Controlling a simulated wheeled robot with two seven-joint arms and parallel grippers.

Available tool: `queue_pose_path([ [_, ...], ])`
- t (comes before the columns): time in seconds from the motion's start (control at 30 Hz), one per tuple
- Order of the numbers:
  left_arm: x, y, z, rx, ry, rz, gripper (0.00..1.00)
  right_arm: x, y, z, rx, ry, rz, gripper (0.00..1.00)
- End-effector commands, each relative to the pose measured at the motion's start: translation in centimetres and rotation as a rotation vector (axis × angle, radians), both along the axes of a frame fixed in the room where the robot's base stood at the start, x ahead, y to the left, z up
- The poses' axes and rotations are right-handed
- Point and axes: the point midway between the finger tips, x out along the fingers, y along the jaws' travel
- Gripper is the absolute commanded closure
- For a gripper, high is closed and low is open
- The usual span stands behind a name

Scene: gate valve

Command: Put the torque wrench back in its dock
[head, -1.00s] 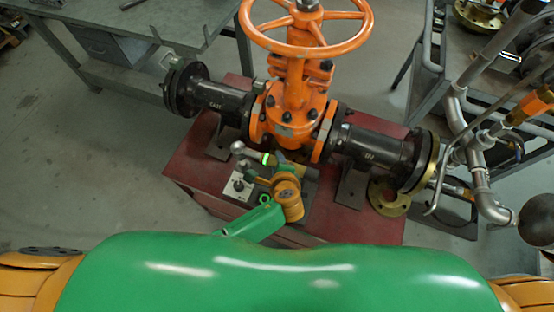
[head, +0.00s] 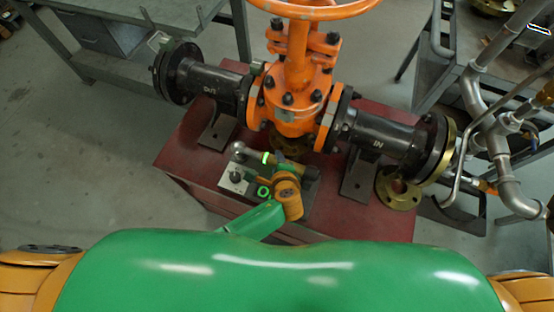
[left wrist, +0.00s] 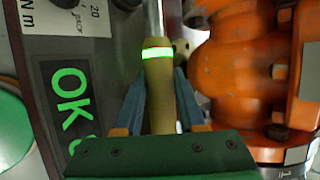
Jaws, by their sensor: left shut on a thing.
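The torque wrench (head: 264,157) has a tan handle with a lit green band and a shiny shaft with a rounded metal head at its left in the head view. My left gripper (head: 281,168) is shut on its handle. In the left wrist view the handle (left wrist: 159,95) lies between the two blue-grey fingers of my left gripper (left wrist: 158,110). A small station with a pale plate (head: 236,179) sits just below the wrench head; it seems to be the dock. Whether the wrench rests in it or hangs above, I cannot tell. My right gripper is out of view.
The orange gate valve (head: 296,105) stands close behind the wrench, with black flanged pipes on both sides. All sit on a red base (head: 185,150). A green "OK" display (left wrist: 70,105) shows beside the handle. A loose brass flange (head: 399,190) lies at right.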

Motion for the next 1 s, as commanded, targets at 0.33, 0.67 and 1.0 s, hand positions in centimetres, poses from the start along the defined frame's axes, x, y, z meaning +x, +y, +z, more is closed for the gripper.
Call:
queue_pose_path([
  [0.33, 0.1, 0.0, 0.1, 0.000, -0.004, -0.001, 0.34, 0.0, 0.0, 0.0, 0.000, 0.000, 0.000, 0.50],
  [0.67, -0.2, 0.0, 0.1, 0.000, 0.002, 0.001, 0.26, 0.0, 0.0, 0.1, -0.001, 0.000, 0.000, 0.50],
  [1.0, -4.6, -1.1, 4.4, -0.001, -0.002, -0.001, 0.26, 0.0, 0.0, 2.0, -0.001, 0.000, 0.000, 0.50],
])
